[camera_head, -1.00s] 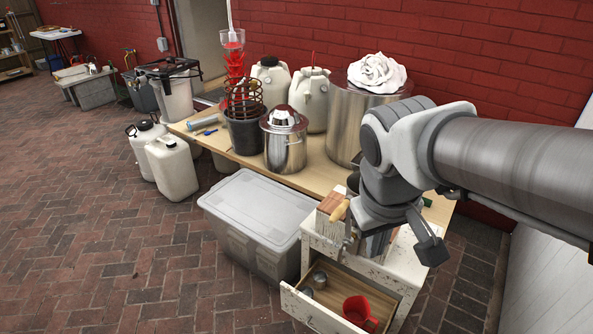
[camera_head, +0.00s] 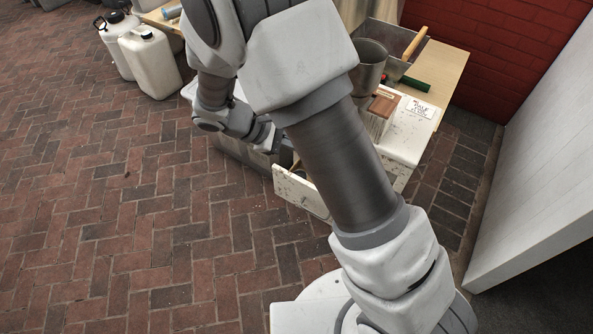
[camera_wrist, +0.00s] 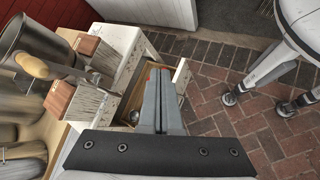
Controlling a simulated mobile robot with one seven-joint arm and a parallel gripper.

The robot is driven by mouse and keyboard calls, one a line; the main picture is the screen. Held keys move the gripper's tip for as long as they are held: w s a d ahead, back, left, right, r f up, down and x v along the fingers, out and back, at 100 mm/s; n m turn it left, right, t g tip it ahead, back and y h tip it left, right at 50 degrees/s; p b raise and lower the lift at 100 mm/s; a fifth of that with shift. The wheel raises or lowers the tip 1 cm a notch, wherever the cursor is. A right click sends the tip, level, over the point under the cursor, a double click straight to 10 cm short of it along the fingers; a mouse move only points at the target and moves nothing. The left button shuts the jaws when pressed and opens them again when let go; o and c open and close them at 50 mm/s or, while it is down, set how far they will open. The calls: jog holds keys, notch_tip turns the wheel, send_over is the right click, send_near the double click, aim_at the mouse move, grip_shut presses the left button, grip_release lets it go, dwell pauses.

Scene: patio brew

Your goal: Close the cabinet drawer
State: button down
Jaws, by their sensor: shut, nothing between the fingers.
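The white, worn cabinet (camera_head: 405,140) stands at the end of the wooden table in the head view, partly behind my arm. Its drawer is pulled out. The white drawer front (camera_head: 292,191) shows left of my arm, and most of the drawer is hidden there. In the wrist view the drawer front (camera_wrist: 182,76) lies right of my fingers and the cabinet body (camera_wrist: 122,62) lies left of them. My gripper (camera_wrist: 160,74) is shut and empty, its fingers seen over the open drawer. In the head view my gripper (camera_head: 270,140) is near the drawer's far side.
A metal pot (camera_head: 369,68), a wood-handled tool (camera_head: 414,44) and a brush (camera_head: 384,103) stand on or beside the cabinet top. A metal cup (camera_wrist: 133,116) is in the drawer. A white wall (camera_head: 540,150) bounds the right.

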jog(key=a+f+n+t+b, duration=0.3)
jog(key=f+n+t, duration=0.15)
jog(key=f, duration=0.75)
jog(key=a+f+n+t+b, duration=0.2)
jog(key=a+f+n+t, duration=0.3)
jog(key=f, duration=0.6)
jog(key=a+f+n+t+b, duration=0.1)
jog(key=f+n+t+b, duration=0.4)
jog(key=f, duration=0.7)
jog(key=w+d+n+g+b, duration=0.1)
jog(key=w+d, duration=0.7)
jog(key=w, duration=0.2)
jog(key=shift+r+h, duration=0.3)
jog(key=shift+h, duration=0.1)
jog(key=shift+w+d, duration=0.1)
